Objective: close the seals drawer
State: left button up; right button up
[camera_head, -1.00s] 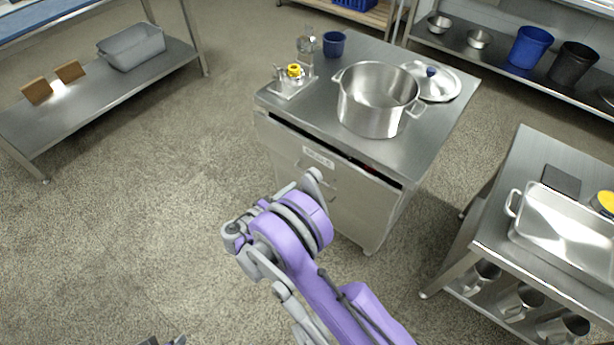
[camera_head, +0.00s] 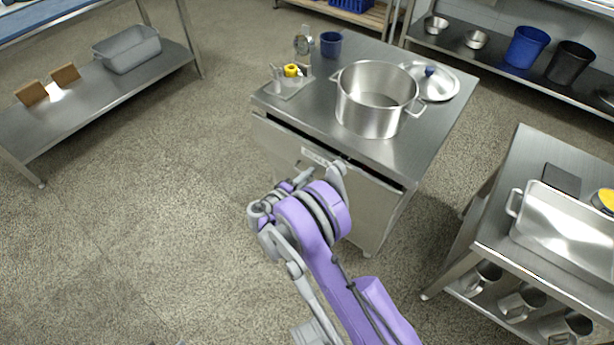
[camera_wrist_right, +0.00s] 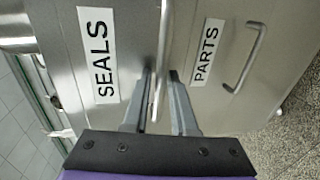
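The seals drawer (camera_wrist_right: 125,20) is the top drawer of a steel cabinet, with a "SEALS" label (camera_wrist_right: 98,55) in the right wrist view. In the head view its front (camera_head: 275,135) stands slightly out, with a dark gap under the worktop. Its bar handle (camera_wrist_right: 164,40) lies between the fingers of my right gripper (camera_wrist_right: 161,80). The fingers are a little apart, one on each side of the bar; firm contact does not show. In the head view my right wrist largely hides the handle area. My left gripper is not in view.
The worktop (camera_head: 420,135) carries a big pot (camera_head: 375,115), a lid (camera_head: 432,82), a blue cup (camera_head: 331,44) and a small fixture (camera_head: 287,83). A "PARTS" drawer (camera_wrist_right: 230,100) sits below. A steel table (camera_head: 480,240) stands right. The left floor is clear.

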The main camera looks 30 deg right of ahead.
grip_shut()
dwell(1.2)
